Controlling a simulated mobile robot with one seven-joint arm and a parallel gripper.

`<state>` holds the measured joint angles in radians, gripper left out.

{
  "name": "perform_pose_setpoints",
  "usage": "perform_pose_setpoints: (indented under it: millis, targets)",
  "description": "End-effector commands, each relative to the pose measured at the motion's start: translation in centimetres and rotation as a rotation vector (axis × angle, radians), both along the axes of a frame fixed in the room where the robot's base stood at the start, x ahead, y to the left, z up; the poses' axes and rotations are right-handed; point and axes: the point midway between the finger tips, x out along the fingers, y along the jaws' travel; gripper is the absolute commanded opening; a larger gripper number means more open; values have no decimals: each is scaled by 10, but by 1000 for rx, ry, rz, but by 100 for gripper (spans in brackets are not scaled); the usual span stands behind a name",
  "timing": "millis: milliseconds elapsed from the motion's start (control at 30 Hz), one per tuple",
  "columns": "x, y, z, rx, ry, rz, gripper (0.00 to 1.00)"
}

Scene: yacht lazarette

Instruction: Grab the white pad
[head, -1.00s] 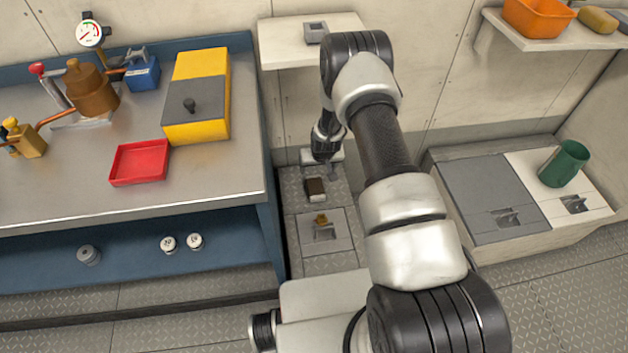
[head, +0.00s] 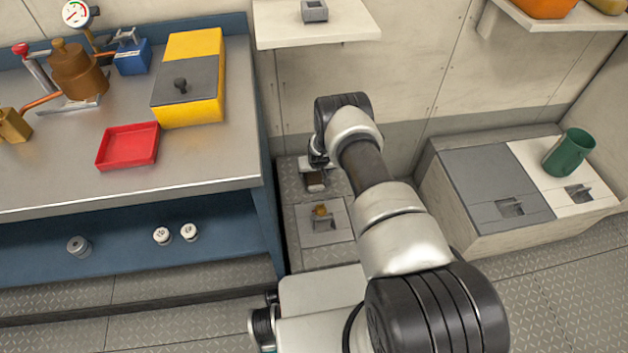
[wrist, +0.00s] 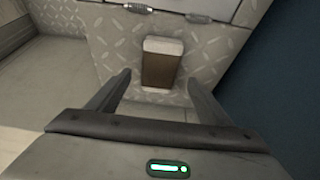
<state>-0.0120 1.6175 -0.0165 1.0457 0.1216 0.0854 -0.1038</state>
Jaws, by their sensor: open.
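The only pad-like thing I see near my gripper is a small block (wrist: 162,65) with a brown middle and whitish ends. I see no contact. In the head view the fingertips are hidden behind my wrist.
A hatch with a latch and a small brass piece (head: 320,210) lies just in front of the block. The blue workbench (head: 265,215) stands close on the left. A low locker (head: 490,185) with a green mug (head: 569,152) is on the right. A shelf (head: 345,30) hangs above.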

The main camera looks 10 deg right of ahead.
Motion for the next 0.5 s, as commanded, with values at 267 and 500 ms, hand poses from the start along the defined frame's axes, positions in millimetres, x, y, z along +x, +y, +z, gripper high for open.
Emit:
perform_pose_setpoints:
  millis: [267,500]
  targets:
    - [15,-1,-42,0,0,0,73]
    - [18,-1,-44,1,0,0,73]
